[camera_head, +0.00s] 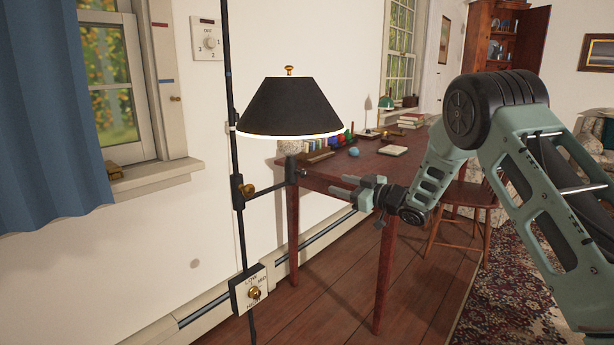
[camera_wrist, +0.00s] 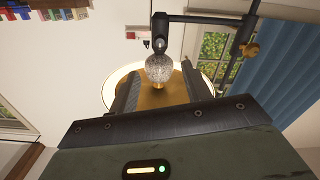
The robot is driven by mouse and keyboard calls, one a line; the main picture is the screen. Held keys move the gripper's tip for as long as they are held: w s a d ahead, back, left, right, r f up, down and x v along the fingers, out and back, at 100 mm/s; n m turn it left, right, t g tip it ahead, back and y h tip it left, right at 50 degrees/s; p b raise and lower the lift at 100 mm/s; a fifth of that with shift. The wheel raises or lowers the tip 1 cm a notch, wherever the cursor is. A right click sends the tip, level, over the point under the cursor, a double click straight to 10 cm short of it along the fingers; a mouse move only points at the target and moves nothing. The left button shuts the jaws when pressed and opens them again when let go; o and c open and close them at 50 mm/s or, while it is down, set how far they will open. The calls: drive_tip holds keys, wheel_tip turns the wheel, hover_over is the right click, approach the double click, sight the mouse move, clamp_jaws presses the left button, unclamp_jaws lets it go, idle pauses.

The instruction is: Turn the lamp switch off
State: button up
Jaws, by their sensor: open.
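The lamp has a black cone shade (camera_head: 290,107) with a bright lower rim, on a side arm from a thin black pole (camera_head: 240,235). In the wrist view I look up into the shade (camera_wrist: 112,82) at a pale mottled bulb (camera_wrist: 159,68) and a dark socket (camera_wrist: 160,28). A small box with a brass knob (camera_head: 254,293) and lettering sits low on the pole. I cannot tell which part is the lamp's switch. My gripper (camera_head: 343,187) is open and empty, right of and below the shade. Its fingers (camera_wrist: 160,88) flank the bulb in the wrist view, apart from it.
A brass clamp knob (camera_head: 248,190) is on the pole. A wall dial (camera_head: 207,40) is near the window. A wooden desk (camera_head: 365,177) with books and small objects stands behind my gripper. A blue curtain (camera_head: 50,115) hangs at left. Open space lies between gripper and pole.

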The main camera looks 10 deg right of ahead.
sight(305, 175)
drive_tip(key=b+x, duration=0.1)
drive_tip(key=x, duration=1.2)
drive_tip(key=shift+w+a, duration=0.25)
drive_tip(key=shift+w, duration=0.05)
drive_tip(key=c, duration=1)
